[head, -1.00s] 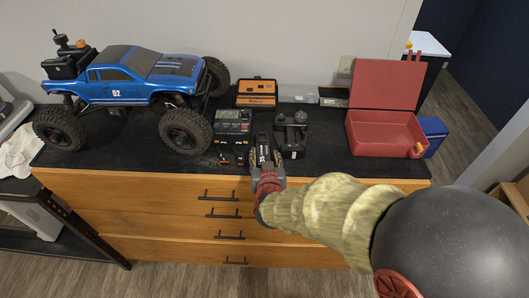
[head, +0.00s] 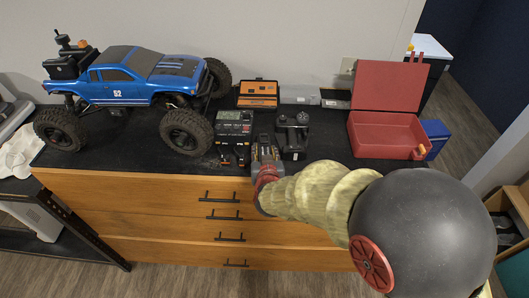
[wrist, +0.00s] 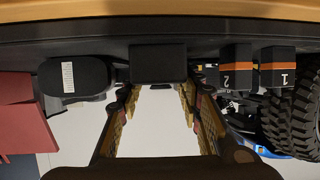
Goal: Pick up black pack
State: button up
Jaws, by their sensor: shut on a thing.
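The black pack (wrist: 158,62) is a plain dark block in the middle of the wrist view. My gripper (wrist: 158,93) has one finger at each side of it and is shut on it. In the head view my gripper (head: 264,152) is over the front part of the black dresser top, between the charger and the controller. There the gripper hides most or all of the pack. I cannot tell whether the pack touches the dresser top.
Two orange-striped packs (wrist: 237,67) and a black controller (head: 292,135) flank the gripper. A charger (head: 233,125), an orange-and-black box (head: 258,94), a blue crawler truck (head: 135,78) and an open red case (head: 384,134) share the dresser top (head: 330,152).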

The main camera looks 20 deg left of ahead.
grip_shut()
jog(key=shift+r, duration=0.1)
